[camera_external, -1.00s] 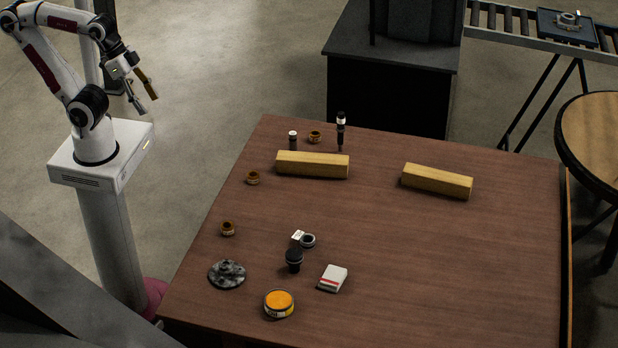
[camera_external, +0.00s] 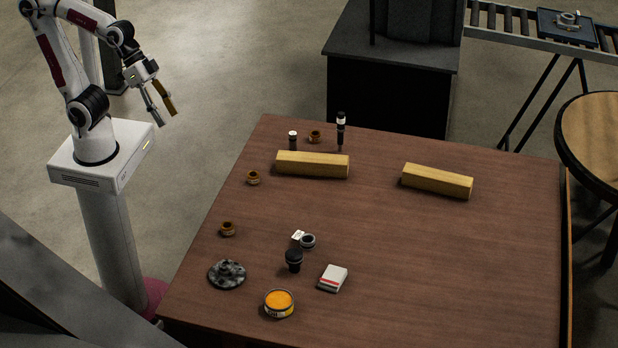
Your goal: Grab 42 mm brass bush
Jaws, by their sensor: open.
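Three brass-coloured bushes stand apart on the brown table: one at the back (camera_external: 315,137), one near the left edge (camera_external: 253,178), and one further forward on the left (camera_external: 228,229). They look alike, and I cannot tell which is the 42 mm one. My gripper (camera_external: 166,109) is open and empty in the air, left of the table and well apart from all the bushes. A grey ring (camera_external: 308,241) lies near the table's front middle, beside a small white tag (camera_external: 298,235).
Two wooden blocks (camera_external: 312,165) (camera_external: 437,180) lie across the back half. A small bottle (camera_external: 293,140) and a dark upright tool (camera_external: 341,130) stand behind. The table's right front is clear.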

